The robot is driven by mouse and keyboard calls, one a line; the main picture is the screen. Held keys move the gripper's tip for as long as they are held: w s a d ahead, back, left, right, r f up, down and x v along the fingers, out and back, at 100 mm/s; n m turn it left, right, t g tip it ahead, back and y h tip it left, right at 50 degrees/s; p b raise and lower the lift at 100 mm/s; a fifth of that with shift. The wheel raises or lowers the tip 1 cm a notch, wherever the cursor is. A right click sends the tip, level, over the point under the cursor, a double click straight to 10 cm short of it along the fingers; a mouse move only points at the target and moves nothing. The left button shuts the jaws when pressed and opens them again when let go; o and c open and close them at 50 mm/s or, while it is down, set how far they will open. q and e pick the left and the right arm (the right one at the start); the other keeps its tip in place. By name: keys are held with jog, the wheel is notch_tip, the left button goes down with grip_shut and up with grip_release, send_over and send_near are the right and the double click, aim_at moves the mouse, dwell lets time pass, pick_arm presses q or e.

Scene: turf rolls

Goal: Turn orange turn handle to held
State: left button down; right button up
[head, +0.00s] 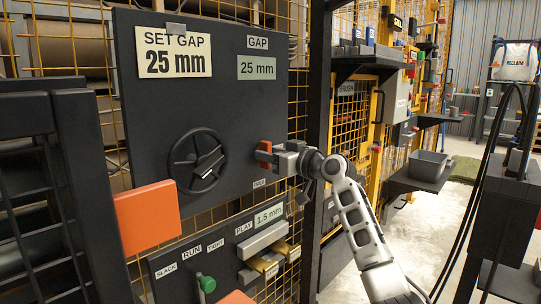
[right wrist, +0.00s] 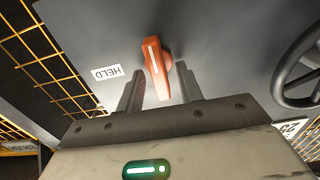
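The orange turn handle (head: 264,150) sits on the dark panel to the right of the black handwheel. In the right wrist view the orange handle (right wrist: 156,68) shows a pale line along it, and its long end lies between my fingers. My right gripper (head: 277,157) is at the handle, reaching in from the right. In the right wrist view my right gripper (right wrist: 160,88) is open, with a finger on each side of the handle and visible gaps. The HELD label (right wrist: 106,73) is on the panel beside the handle, upside down in this view. My left gripper is not in view.
The black handwheel (head: 198,160) is close to the left of the handle. Below is a lower panel (head: 222,240) with a green-knobbed lever (head: 206,284). An orange block (head: 147,216) stands in front at left. A dark post (head: 318,90) rises right of the panel.

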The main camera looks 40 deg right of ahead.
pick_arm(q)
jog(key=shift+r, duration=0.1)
pick_arm(e)
jog(key=shift+w, duration=0.1)
grip_shut()
pick_arm(q)
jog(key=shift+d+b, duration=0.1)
jog(key=shift+b, duration=0.25)
pick_arm(e)
jog(key=shift+f+n, duration=0.1)
jog(key=shift+n, duration=0.2)
pick_arm(q)
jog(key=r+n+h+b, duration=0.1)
jog(key=b, duration=0.1)
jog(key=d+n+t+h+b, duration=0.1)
jog(key=b, duration=0.2)
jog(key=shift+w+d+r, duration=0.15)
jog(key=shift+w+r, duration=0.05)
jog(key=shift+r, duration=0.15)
pick_arm(e)
jog(key=n, duration=1.7)
jog(key=shift+a+f, duration=0.3)
jog(key=shift+a, duration=0.05)
jog(key=shift+n, duration=0.3)
